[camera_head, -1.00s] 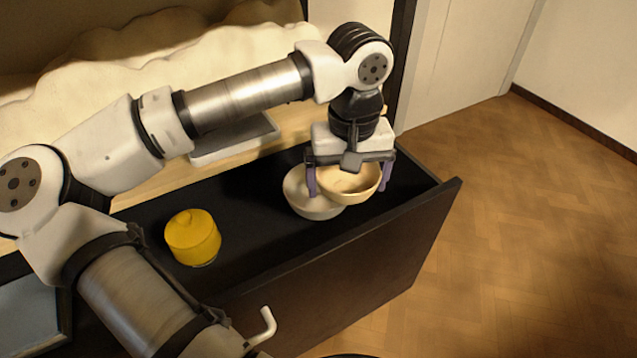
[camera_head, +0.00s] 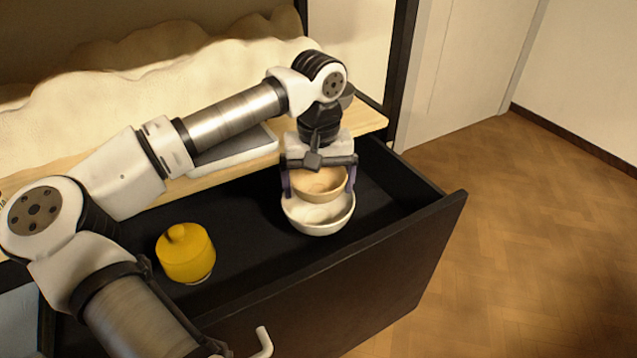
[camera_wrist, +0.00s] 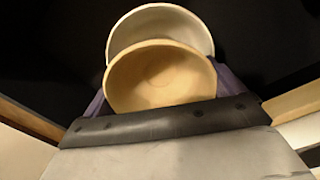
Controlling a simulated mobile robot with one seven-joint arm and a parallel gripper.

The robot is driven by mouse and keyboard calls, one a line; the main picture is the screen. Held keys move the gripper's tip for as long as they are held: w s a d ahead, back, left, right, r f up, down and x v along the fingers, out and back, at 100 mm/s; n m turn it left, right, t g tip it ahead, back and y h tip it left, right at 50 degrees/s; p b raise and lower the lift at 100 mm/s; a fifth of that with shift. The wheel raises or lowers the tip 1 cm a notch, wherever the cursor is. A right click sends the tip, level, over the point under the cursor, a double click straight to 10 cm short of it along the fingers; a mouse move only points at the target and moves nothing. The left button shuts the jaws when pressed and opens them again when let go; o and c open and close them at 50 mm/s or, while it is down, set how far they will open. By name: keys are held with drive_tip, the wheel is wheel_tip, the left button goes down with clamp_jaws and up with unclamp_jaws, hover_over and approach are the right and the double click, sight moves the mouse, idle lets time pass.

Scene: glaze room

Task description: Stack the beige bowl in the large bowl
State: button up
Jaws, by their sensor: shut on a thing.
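The beige bowl (camera_head: 320,186) is held upright between the two fingers of my gripper (camera_head: 319,184), which is shut on it. The large bowl (camera_head: 318,219) is white and stands in the open dark drawer. In the head view the beige bowl overlaps the back part of the large bowl's opening. In the wrist view the beige bowl (camera_wrist: 160,80) is nearer the camera and covers much of the large bowl (camera_wrist: 165,22), whose far rim shows beyond it. I cannot tell whether the two bowls touch.
A yellow lidded jar (camera_head: 186,253) stands in the drawer to the left. The drawer's front panel (camera_head: 390,270) rises on the near side. A grey flat object (camera_head: 235,152) lies on the wooden surface behind. Drawer floor right of the bowls is clear.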

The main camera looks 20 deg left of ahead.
drive_tip(key=shift+f+b, duration=0.35)
drive_tip(key=shift+f, duration=0.25)
drive_tip(key=o, duration=0.7)
wheel_tip(320, 180, up, 13)
drive_tip(key=p, duration=0.5)
drive_tip(key=shift+r, duration=0.15)
